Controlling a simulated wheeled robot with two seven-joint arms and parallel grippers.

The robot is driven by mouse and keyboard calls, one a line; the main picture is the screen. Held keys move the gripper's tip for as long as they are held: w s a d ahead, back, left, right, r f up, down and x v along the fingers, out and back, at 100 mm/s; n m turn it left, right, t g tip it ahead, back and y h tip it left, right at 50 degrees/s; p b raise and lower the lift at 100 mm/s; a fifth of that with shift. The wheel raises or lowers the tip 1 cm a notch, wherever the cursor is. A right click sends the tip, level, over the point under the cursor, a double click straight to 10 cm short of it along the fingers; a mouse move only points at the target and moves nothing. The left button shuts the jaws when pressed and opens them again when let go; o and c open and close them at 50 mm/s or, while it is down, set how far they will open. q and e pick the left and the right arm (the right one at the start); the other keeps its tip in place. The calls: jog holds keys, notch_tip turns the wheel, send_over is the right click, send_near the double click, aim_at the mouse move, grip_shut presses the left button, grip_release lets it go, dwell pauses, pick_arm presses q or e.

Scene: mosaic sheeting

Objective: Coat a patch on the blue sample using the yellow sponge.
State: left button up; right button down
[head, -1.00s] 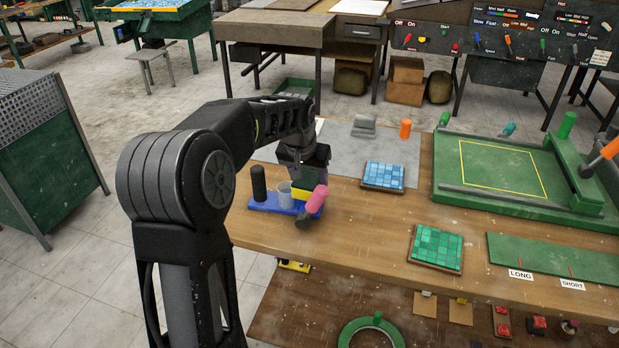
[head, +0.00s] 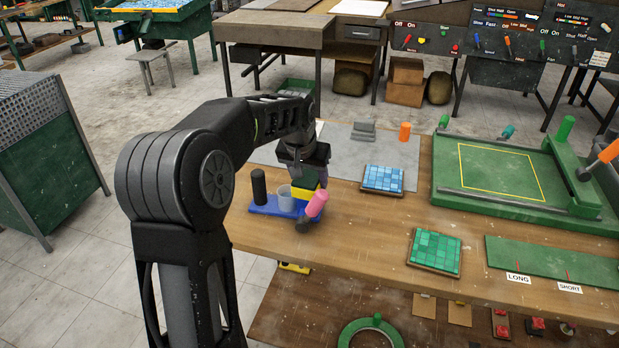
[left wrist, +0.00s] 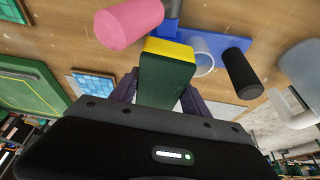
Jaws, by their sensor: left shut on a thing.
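The blue sample (head: 383,179), a square of blue tiles on a wooden board, lies on the grey mat; it also shows at the left of the left wrist view (left wrist: 92,87). The yellow sponge (head: 308,191) has a dark green block above its yellow face. My left gripper (head: 310,177) is shut on it, over the right part of a blue holder (head: 262,208), left of the blue sample. In the left wrist view the sponge (left wrist: 170,49) sits between the purple fingers. Whether it touches the holder is unclear. My right gripper is out of view.
A clear cup (head: 284,197) and black cylinder (head: 259,186) stand on the holder. A pink-handled tool (head: 317,203) leans close to the sponge. Grey blocks (head: 363,131) and an orange cylinder (head: 405,131) stand behind. Green sample (head: 435,251) lies right; bare wood separates it from the holder.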

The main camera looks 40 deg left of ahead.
aim_at(309, 173)
pick_arm(q)
jog(key=shift+r+p, duration=1.7)
jog(key=shift+r, duration=1)
